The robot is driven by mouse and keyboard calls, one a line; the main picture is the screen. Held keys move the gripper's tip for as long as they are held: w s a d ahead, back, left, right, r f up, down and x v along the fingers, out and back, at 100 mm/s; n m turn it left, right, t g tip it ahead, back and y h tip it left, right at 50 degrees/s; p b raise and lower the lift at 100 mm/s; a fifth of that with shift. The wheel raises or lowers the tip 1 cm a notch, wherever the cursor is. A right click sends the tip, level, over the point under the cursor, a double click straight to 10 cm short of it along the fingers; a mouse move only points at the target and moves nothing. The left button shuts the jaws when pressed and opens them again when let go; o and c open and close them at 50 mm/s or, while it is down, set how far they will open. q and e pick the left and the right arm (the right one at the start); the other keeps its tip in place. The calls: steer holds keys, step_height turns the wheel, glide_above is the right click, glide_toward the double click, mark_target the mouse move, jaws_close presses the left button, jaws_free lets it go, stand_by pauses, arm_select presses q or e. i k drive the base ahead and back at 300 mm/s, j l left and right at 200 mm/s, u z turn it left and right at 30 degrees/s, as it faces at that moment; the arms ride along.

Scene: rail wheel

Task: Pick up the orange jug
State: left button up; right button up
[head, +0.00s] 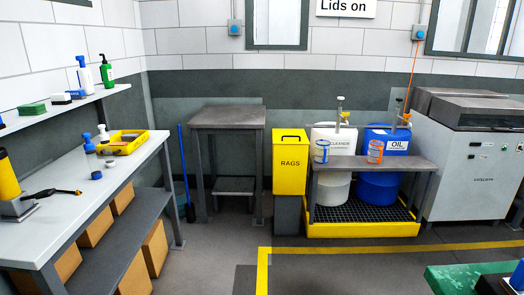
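A small orange jug-like container (375,151) with a blue band stands upright on the narrow grey bench (405,162), in front of the blue oil drum (386,186). It is too small to make out a handle. A similar blue and white container (322,151) stands to its left on the same bench, in front of the white cleaner drum (335,190). Neither of my grippers shows in the head view, and nothing touches the orange container.
A yellow rags bin (290,165) stands left of the drums, and a grey machine (470,165) right of them. The drums stand in a yellow spill tray (365,230). A workbench (95,190) runs along the left. A green surface (455,279) cuts in at lower right. The middle floor is clear.

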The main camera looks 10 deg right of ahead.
mark_target(376, 146)
steer(key=i+l+z, duration=0.15)
steer(key=i, duration=0.75)
steer(key=i+l+z, duration=0.15)
steer(key=i, duration=0.7)
steer(key=i+l+u, duration=0.15)
steer(key=i+l, duration=0.25)
steer(key=i+l+u, duration=0.15)
steer(key=i+l, duration=0.3)
steer(key=i+l+u, duration=0.15)
steer(key=i+l, duration=0.25)
steer(key=l, duration=0.2)
